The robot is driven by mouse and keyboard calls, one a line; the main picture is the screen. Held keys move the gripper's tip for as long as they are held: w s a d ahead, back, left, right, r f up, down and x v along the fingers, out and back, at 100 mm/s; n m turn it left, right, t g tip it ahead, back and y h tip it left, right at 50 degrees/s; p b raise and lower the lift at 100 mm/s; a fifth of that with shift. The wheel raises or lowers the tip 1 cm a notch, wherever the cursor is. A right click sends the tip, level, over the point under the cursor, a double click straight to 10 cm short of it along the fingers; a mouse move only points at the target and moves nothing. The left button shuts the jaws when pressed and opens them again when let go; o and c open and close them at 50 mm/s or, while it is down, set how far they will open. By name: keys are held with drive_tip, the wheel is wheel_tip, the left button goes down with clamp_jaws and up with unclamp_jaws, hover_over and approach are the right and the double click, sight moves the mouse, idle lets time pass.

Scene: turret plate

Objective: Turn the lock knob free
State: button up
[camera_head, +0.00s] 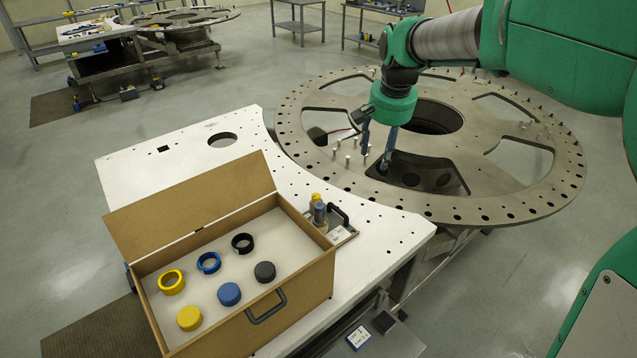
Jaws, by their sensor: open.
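My gripper (374,160) hangs over the large round turret plate (470,208), pointing down. Its two fingers are apart, with nothing seen between them. The fingertips are close to several small upright pins on the plate, left of its central hole; I cannot tell whether they touch any. No part can be made out for certain as the lock knob; it may be hidden or too small. A small fixture (343,233) with a yellow and blue upright piece (319,208) and a dark handle stands on the white table, left of and nearer than the gripper.
The white table (140,168) borders the plate. On it an open wooden box (318,285) holds yellow, blue and dark rings and caps. The plate has several large cutouts and more pins at its right and far side. Another similar table and plate (190,18) stand far back left.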

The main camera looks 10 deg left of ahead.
drive_tip(key=w+a+f+m+g+p, duration=0.1)
drive_tip(key=w+a+f+p, duration=0.1)
drive_tip(key=w+a+f, duration=0.3)
drive_tip(key=w+a+f+p, duration=0.2)
drive_tip(key=w+a, duration=0.2)
drive_tip(key=w, duration=0.4)
drive_tip(key=m+g+p, duration=0.1)
drive_tip(key=g+p, duration=0.1)
drive_tip(key=p, duration=0.2)
hover_over(316, 196)
wheel_tip(316, 196, down, 15)
drive_tip(key=shift+r, duration=0.15)
drive_tip(key=shift+w, duration=0.1)
drive_tip(key=shift+f+p, duration=0.7)
drive_tip(key=shift+f, duration=6.2)
drive_tip(key=shift+c, duration=0.2)
drive_tip(key=c, duration=1.1)
